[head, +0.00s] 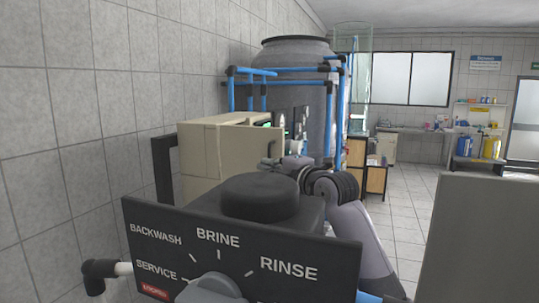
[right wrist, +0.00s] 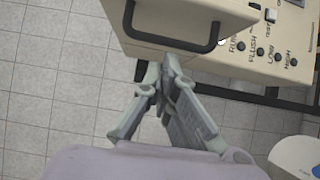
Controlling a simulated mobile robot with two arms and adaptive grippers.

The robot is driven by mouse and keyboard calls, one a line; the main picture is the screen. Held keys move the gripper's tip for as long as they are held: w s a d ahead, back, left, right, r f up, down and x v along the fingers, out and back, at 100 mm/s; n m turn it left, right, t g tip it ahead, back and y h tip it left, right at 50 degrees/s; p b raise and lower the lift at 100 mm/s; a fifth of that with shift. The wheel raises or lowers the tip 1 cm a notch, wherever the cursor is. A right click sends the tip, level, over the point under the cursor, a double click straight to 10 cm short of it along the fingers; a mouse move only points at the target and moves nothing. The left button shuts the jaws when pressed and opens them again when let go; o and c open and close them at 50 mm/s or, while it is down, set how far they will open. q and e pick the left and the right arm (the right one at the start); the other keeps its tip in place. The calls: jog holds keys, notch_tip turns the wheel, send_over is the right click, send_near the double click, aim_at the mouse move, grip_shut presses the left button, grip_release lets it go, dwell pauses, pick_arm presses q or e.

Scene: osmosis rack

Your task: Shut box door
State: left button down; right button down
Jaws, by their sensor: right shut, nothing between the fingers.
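In the head view my right gripper (head: 285,162) is beside the box's right end, partly hidden. My left gripper is out of view.
A dark valve panel (head: 240,250) marked BACKWASH, BRINE and RINSE stands close in front. A plain grey panel (head: 485,240) fills the lower right. Blue pipes (head: 285,78) and a grey tank (head: 300,55) stand behind. Open floor (head: 405,215) lies to the right.

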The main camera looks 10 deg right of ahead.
jog(key=shift+w+d, duration=0.2)
jog(key=shift+w, duration=0.05)
dwell(0.3)
jog(key=shift+w+d+n+y+b, duration=0.3)
jog(key=shift+w+d+y, duration=0.05)
jog(key=shift+d+y, duration=0.2)
jog(key=shift+w+d+g, duration=0.15)
jog(key=shift+w+g, duration=0.05)
jog(key=shift+g, duration=0.2)
